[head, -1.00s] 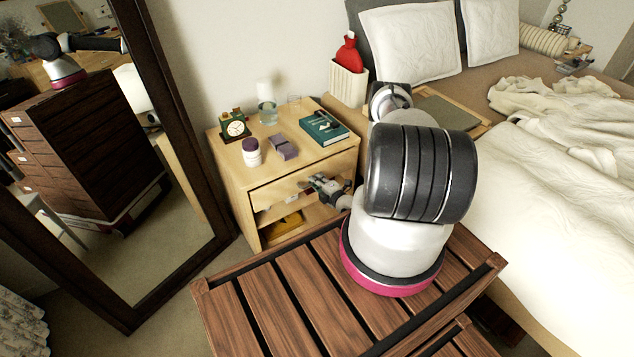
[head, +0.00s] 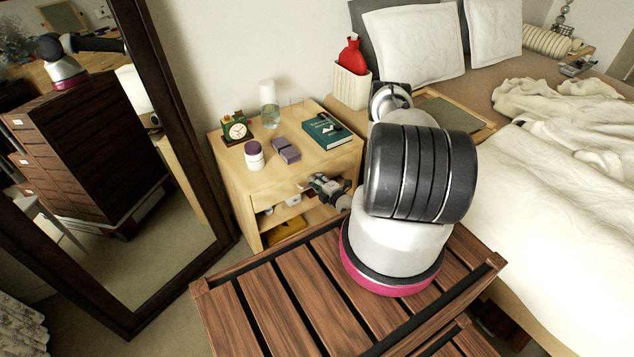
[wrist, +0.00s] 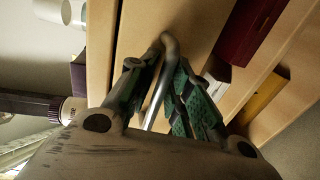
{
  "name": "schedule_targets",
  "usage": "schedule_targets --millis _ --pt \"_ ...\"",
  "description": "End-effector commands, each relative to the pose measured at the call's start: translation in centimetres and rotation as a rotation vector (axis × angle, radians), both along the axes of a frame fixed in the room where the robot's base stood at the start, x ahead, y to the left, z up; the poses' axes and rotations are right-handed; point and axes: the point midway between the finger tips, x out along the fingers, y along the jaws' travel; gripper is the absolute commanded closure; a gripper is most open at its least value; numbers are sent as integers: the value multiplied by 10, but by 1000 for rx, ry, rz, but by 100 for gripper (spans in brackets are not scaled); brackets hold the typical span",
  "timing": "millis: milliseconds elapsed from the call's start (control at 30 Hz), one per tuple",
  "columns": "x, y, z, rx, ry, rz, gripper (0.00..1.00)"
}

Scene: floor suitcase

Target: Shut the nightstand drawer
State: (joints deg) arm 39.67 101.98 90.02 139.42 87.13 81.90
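The light-wood nightstand (head: 232,166) stands between the mirror and the bed. Its drawer front (head: 279,190) is just under the top and looks flush or nearly so with the nightstand's face; any small gap cannot be judged. My gripper (head: 318,182) is at the drawer front. In the wrist view my gripper (wrist: 160,82) has its green-padded fingers on either side of the curved metal drawer handle (wrist: 168,45), closed in around it. The handle is mostly hidden by my arm and gripper in the head view.
On the nightstand top are a clock (head: 236,130), a purple-lidded jar (head: 254,156), purple blocks (head: 286,151), a glass (head: 270,115) and a teal book (head: 326,131). Open shelves below hold a yellow item (head: 288,229). A mirror (head: 178,150) stands left, the bed (head: 560,190) right.

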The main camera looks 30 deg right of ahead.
Motion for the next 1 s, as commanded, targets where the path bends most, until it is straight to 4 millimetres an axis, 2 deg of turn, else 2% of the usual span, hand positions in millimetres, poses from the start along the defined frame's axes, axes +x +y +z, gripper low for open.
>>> schedule_targets --millis 167,267,600,700,833,1000 --pt "-3 0 1 -1 0 1 81" --pt "-14 -1 2 1 3 0 81" --pt "-87 -4 17 3 2 -4 81" --pt "-102 -5 21 2 2 -4 81" --pt "-114 -5 24 1 0 -2 81" --pt "-118 -4 25 0 -1 1 81"
